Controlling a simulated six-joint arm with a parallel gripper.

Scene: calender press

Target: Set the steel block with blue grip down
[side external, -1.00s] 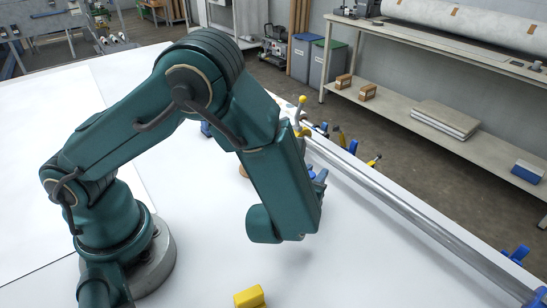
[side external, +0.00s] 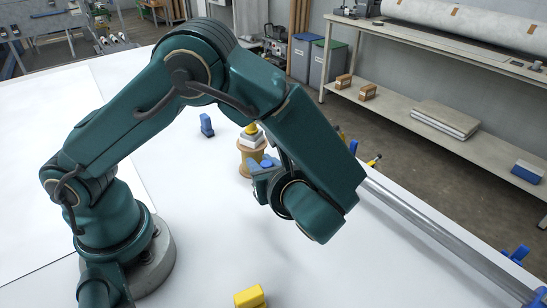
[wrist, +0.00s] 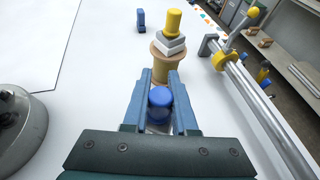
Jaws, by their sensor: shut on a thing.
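In the wrist view, the steel block with blue grip (wrist: 160,98) is between the two blue fingers of my gripper (wrist: 160,84). The fingers are shut on it by its round blue grip. Only a little of the steel below the grip shows, and its underside is hidden. In the side view my gripper (side external: 264,166) is just in front of a wooden spool (side external: 247,160), and the held block cannot be made out there. I cannot tell whether the block touches the table.
A steel block with yellow grip (wrist: 172,40) stands on the wooden spool. A small blue piece (side external: 206,125) stands farther back, and a yellow piece (side external: 250,297) lies at the front. A metal roller (side external: 420,222) runs along the right table edge. White table around is clear.

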